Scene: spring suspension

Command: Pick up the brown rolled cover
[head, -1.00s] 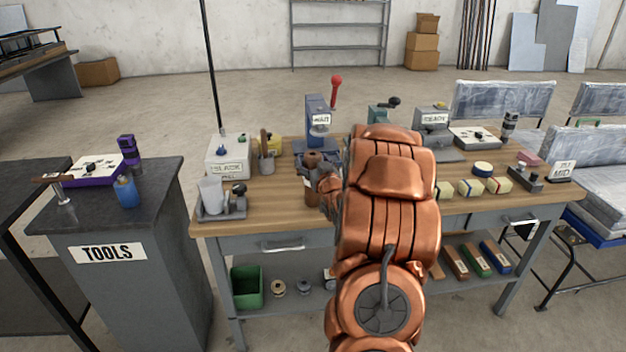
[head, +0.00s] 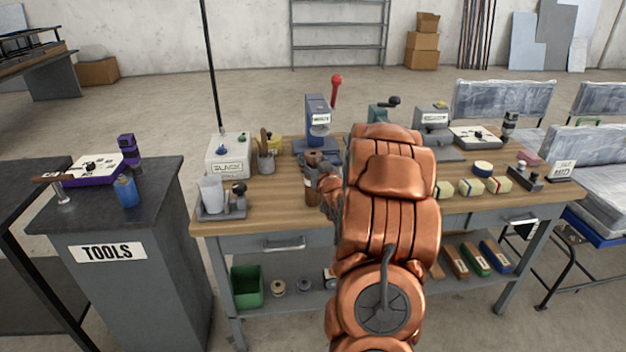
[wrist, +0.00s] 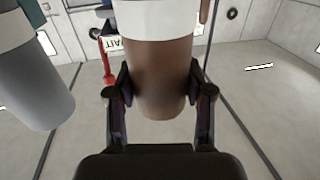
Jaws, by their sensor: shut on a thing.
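The brown rolled cover (wrist: 158,80) is a brown cylinder with a pale band around it, seen large in the wrist view. My gripper (wrist: 160,92) is shut on it, with one dark finger on each side. In the head view the brown roll (head: 310,182) stands upright at the front middle of the wooden workbench, partly hidden by my gripper (head: 324,184). My copper-coloured arm hides the bench to the right of it. I cannot tell whether the roll touches the bench top.
A blue press with a red-knobbed lever (head: 318,115) stands just behind. A tray with a pale cup (head: 212,193) and a white box (head: 227,157) stand to the left. Yellowish rolls (head: 470,187) lie to the right. Bare wood (head: 270,205) shows at the bench front.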

